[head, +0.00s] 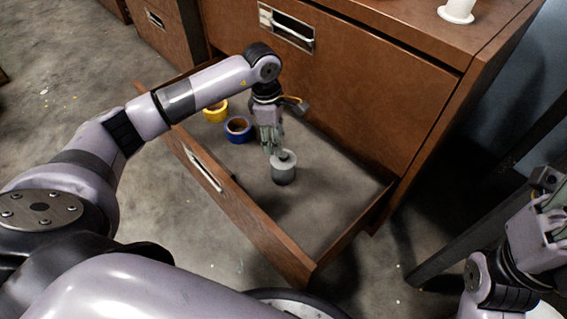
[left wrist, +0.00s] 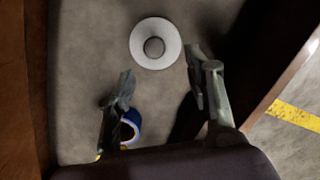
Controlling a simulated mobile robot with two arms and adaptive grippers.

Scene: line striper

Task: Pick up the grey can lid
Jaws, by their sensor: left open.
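The grey can lid (head: 285,158) is a round disc with a dark knob on top of a small grey can (head: 284,174) in the open drawer. In the left wrist view the lid (left wrist: 145,52) is a pale ring around a dark knob, ahead of the fingertips. My left gripper (head: 272,150) is open and empty, just left of the lid in the head view. Its two fingers show apart in the left wrist view (left wrist: 158,78). My right gripper (head: 553,215) is at the right edge, partly cut off; its jaws are unclear.
A blue tape roll (head: 238,129) and a yellow tape roll (head: 215,111) lie in the drawer behind the can. The drawer's front wall (head: 230,200) and the wooden cabinet (head: 370,90) bound the space. The drawer floor right of the can is clear.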

